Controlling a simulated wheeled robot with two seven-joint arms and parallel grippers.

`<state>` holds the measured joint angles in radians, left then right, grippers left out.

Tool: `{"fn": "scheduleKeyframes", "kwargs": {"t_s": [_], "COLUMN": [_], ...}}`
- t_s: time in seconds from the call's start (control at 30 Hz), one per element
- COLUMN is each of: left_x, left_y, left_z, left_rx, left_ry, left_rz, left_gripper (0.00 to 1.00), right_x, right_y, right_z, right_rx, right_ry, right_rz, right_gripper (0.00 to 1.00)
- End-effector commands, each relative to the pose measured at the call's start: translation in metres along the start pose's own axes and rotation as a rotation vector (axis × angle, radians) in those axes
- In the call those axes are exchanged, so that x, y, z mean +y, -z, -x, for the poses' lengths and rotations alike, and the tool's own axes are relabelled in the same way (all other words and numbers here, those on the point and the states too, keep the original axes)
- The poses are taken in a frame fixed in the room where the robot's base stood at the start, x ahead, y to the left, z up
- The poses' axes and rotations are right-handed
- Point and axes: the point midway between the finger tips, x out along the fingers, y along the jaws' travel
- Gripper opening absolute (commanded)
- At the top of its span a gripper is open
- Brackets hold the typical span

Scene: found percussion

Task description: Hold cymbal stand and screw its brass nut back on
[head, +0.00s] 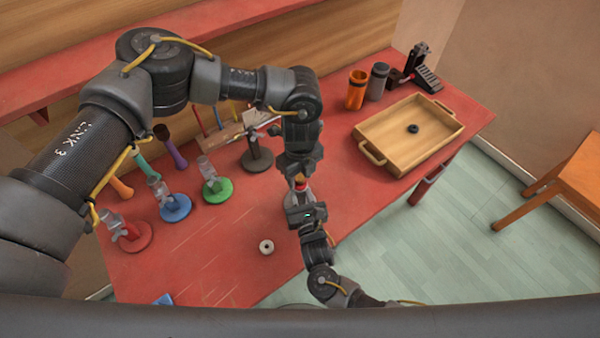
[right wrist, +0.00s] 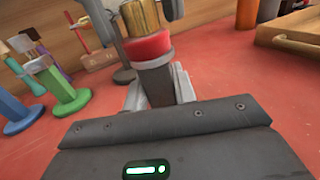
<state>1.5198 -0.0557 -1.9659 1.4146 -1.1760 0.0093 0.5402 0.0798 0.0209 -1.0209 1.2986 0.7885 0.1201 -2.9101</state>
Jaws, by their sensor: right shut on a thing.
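The cymbal stand's grey post (right wrist: 155,85) carries a red ring (right wrist: 150,47) with the brass nut (right wrist: 141,17) above it in the right wrist view. My right gripper (head: 299,208) is shut on the post from the front, below the red ring. My left gripper (head: 297,172) points down from above at the stand's top. In the right wrist view its grey fingers (right wrist: 138,12) flank the brass nut closely; whether they press on it I cannot tell. In the head view the two grippers hide most of the stand, and only a bit of the red ring (head: 299,181) shows.
Red, blue (head: 175,207), green (head: 217,190) and dark (head: 257,158) round-based holders stand left on the red table. A pale ring (head: 266,247) lies near the front. A wooden tray (head: 373,131) holds a black ring (head: 413,128). Orange (head: 357,90) and grey (head: 377,82) cups stand behind.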

Motion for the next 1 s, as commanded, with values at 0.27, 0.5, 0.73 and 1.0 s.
{"fn": "scheduleKeyframes", "kwargs": {"t_s": [0.27, 0.5, 0.73, 1.0], "left_x": [0.0, 0.0001, 0.0001, 0.0], "left_y": [0.0001, 0.0002, 0.0002, 0.0001], "left_z": [0.0002, 0.0002, 0.0002, 0.0007], "left_rx": [0.0, 0.0, 0.0, 0.0], "left_ry": [0.0, -0.001, 0.0, 0.0], "left_rz": [0.0, -0.003, -0.003, -0.003], "left_gripper": [0.04, 0.0, 0.48, 0.48], "right_x": [-0.0001, -0.0002, -0.0002, -0.0002], "right_y": [-0.0001, 0.0, 0.0, 0.0], "right_z": [-0.0001, -0.0001, -0.0001, 0.0], "right_rx": [0.0, 0.0, 0.0, 0.0], "right_ry": [0.0, 0.0, 0.0, 0.0], "right_rz": [0.0, 0.0, 0.0, 0.0], "right_gripper": [0.0, 0.0, 0.0, 0.0]}}
